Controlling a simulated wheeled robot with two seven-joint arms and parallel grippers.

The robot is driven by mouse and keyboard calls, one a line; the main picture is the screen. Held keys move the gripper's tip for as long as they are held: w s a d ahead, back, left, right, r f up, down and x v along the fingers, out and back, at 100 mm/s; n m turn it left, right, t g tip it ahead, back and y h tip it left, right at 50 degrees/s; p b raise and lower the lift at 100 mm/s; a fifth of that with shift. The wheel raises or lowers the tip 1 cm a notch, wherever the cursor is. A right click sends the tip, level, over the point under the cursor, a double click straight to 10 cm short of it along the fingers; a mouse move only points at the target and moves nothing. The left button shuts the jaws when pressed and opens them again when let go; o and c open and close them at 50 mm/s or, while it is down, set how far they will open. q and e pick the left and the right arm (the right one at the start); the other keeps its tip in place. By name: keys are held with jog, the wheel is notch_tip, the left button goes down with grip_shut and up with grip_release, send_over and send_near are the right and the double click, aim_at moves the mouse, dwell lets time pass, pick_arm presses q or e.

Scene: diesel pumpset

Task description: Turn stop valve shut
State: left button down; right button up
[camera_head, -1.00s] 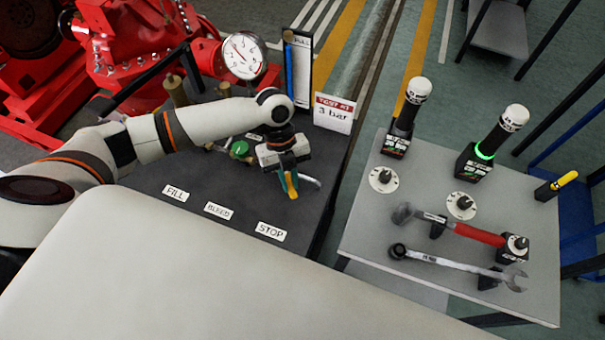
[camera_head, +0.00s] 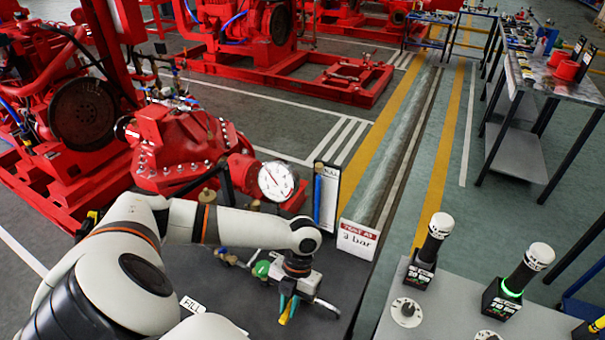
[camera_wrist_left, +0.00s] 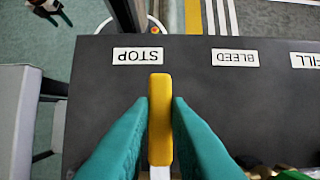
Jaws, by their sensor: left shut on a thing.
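The stop valve's yellow lever handle (camera_wrist_left: 160,118) stands between the teal fingers of my left gripper (camera_wrist_left: 160,122) in the left wrist view. The fingers are shut on it from both sides. The handle's end points toward the STOP label (camera_wrist_left: 138,54), which appears upside down. In the head view my left gripper (camera_head: 288,307) is over the right part of the dark bench top (camera_head: 250,312), with a bit of yellow showing between its fingers. The gripper hides most of the valve body there. My right gripper is not in view.
A green knob (camera_head: 262,269) and brass fittings sit just left of the gripper. A pressure gauge (camera_head: 276,181), a tall blue-striped panel (camera_head: 326,200) and a "TEST AT 3 bar" sign (camera_head: 357,239) stand behind. A grey tool table (camera_head: 440,317) is at the right.

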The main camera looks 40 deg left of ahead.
pick_arm(q)
jog(key=shift+a, duration=0.1)
dwell(0.4)
jog(key=c, duration=1.4)
grip_release()
jog(key=shift+o, duration=0.2)
jog(key=b+v, duration=0.2)
jog(key=v, duration=1)
jog(key=shift+s, duration=0.1)
